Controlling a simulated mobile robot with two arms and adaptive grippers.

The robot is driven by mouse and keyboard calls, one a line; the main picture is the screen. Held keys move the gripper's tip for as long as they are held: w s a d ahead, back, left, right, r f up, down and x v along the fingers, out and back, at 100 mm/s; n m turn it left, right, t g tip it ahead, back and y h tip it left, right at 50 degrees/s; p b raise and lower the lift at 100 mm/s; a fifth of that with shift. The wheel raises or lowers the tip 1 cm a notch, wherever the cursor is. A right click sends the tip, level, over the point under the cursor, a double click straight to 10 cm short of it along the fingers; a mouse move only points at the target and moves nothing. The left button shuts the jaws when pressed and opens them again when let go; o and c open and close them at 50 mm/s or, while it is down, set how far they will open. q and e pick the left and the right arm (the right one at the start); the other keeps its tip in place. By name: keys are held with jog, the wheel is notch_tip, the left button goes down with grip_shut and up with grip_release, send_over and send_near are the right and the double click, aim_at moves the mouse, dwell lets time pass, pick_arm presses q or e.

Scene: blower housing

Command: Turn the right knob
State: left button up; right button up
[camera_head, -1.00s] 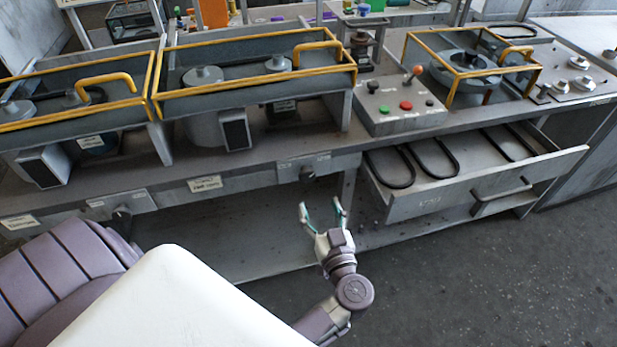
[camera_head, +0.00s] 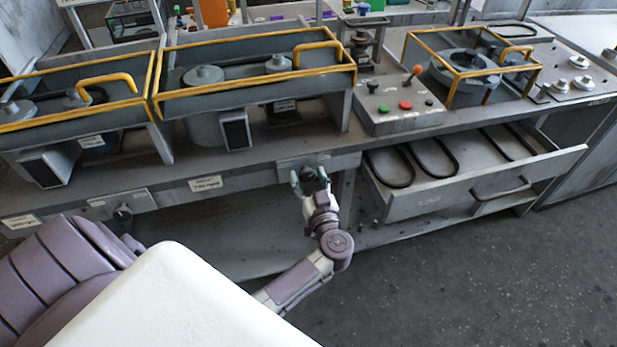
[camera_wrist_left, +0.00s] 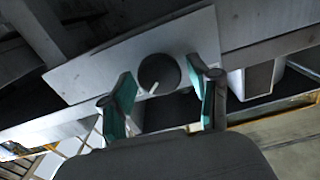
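The right knob (camera_wrist_left: 158,72) is round and dark with a white pointer mark, on a light metal panel in the left wrist view. In the head view the knob (camera_head: 311,172) is dark and partly covered, on the front edge of the bench. My left gripper (camera_head: 310,178) is right in front of it. The gripper (camera_wrist_left: 162,80) is open, with one teal finger pad on each side of the knob. Gaps show between pads and knob in the wrist view; contact is not visible. My right gripper is not in view.
Another dark knob (camera_head: 122,212) sits on the front panel at the left. An open drawer (camera_head: 430,204) with black belts juts out to the right of my left gripper. A control box (camera_head: 398,118) with buttons stands on the bench. The lower shelf is below.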

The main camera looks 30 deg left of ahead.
pick_arm(q)
jog(key=c, duration=0.8)
jog(key=shift+c, duration=0.2)
jog(key=shift+n, duration=0.3)
jog(key=shift+n+p, duration=0.4)
jog(key=shift+n, duration=0.1)
jog(key=shift+n+p, duration=0.3)
jog(key=shift+n, duration=0.9)
jog(key=n, duration=0.5)
jog(key=shift+s+f, duration=0.1)
jog(key=shift+f, duration=0.05)
jog(key=shift+n, duration=0.3)
jog(key=o, duration=1.1)
